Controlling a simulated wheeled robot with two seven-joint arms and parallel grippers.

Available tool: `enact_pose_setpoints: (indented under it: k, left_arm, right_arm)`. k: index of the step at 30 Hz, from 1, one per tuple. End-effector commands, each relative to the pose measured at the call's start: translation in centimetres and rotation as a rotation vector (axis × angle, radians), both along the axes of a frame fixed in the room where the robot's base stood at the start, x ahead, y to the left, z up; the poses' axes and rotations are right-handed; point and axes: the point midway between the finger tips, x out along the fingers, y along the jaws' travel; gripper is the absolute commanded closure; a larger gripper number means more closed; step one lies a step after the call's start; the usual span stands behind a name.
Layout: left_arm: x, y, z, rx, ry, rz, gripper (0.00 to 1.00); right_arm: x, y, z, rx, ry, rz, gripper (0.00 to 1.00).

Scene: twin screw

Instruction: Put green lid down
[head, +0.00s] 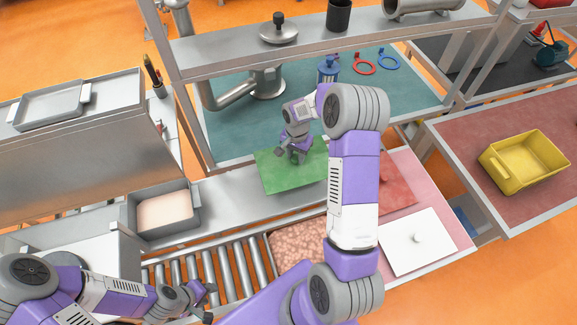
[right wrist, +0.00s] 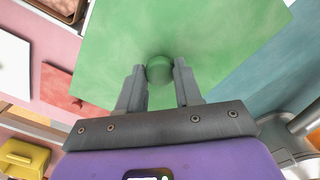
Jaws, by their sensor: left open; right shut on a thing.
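The green lid (head: 272,172) is a flat square plate with a round knob, held by my right gripper over the metal bench in front of the teal work surface. In the right wrist view the lid (right wrist: 210,40) fills the upper middle, and its green knob (right wrist: 159,69) sits between the two fingers of my right gripper (right wrist: 159,85). In the head view my right gripper (head: 292,152) is shut on this knob. I cannot tell whether the lid touches the surface below. My left gripper (head: 208,303) is open and empty near the rollers at the lower left.
A roller conveyor (head: 220,272) carries a bin with brownish contents (head: 298,248). A metal tray with pale contents (head: 164,211) stands left. A white lid (head: 417,241) and a red sheet (head: 398,181) lie on the pink table. A yellow bin (head: 524,160) stands right. The teal surface (head: 225,135) has free room.

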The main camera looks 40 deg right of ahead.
Motion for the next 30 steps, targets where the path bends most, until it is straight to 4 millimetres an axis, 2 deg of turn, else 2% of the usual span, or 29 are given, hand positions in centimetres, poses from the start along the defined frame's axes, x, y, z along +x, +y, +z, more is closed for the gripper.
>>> enact_pose_setpoints:
  k: [3,10,18,30]
  left_arm:
    - [0.0,0.0,0.0,0.000,0.001,0.000,0.57]
    - [0.0,0.0,-0.4,0.000,0.000,0.000,0.57]
    - [0.0,0.0,-2.4,0.000,0.000,0.000,0.57]
    - [0.0,0.0,-2.7,0.000,0.000,0.000,0.57]
  right_arm:
    - [-0.1,0.0,-2.3,0.002,0.005,0.000,1.00]
    - [0.0,0.0,-4.3,0.001,0.000,0.000,1.00]
    - [0.0,0.0,-8.6,0.002,0.001,-0.001,1.00]
    - [0.0,0.0,-9.0,0.001,0.000,0.000,1.00]
